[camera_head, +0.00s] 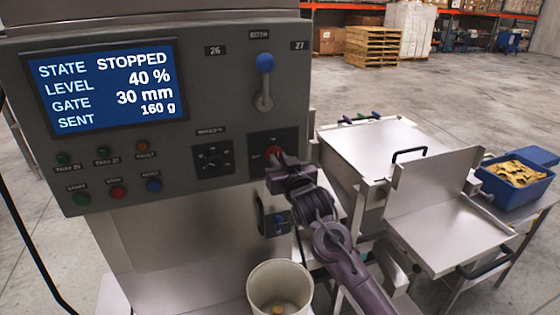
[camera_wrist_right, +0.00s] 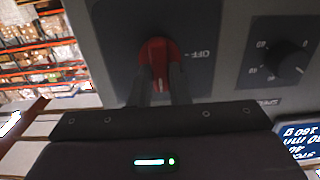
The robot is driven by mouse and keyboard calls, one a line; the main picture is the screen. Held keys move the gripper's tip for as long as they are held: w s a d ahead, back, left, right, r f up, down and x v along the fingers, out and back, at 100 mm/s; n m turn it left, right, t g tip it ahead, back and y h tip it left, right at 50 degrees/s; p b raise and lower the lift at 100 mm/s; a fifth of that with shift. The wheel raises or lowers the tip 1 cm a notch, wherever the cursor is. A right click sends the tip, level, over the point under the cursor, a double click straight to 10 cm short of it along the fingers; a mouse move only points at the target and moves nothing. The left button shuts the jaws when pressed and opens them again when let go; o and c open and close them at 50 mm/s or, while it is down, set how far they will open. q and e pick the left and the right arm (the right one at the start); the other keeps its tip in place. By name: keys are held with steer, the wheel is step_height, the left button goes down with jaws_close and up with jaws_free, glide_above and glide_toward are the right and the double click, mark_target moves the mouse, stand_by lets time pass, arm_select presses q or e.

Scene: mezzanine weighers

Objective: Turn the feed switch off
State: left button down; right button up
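The feed switch is a red rotary knob (camera_head: 273,153) on a black plate at the lower right of the grey control panel (camera_head: 200,100). In the right wrist view the knob (camera_wrist_right: 157,52) has its grip upright in the picture, and the OFF label (camera_wrist_right: 202,54) is off to its right side. My right gripper (camera_head: 277,163) is at the knob. Its two fingers (camera_wrist_right: 160,84) lie on either side of the red grip and appear closed on it. The gripper hides part of the knob in the head view. My left gripper is not in view.
The screen (camera_head: 105,85) reads STOPPED, 40 %, 30 mm, 160 g. A black dial (camera_head: 212,157) sits beside the switch, a blue-tipped lever (camera_head: 265,80) above. A pale bucket (camera_head: 280,290) stands below; a steel hopper and blue crate (camera_head: 515,190) are right.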

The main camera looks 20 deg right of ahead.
jaws_close()
steer(key=shift+a+f+n+b, duration=0.1)
steer(key=shift+n+b, duration=1.05)
steer(key=shift+n, duration=1.8)
steer(key=shift+a+f+n+b, duration=0.15)
steer(key=shift+n+b, duration=1.05)
steer(key=shift+n, duration=1.8)
steer(key=shift+a+f+n+b, duration=0.1)
steer(key=shift+n+b, duration=1.05)
steer(key=shift+n, duration=1.8)
steer(key=o, duration=0.7)
jaws_free()
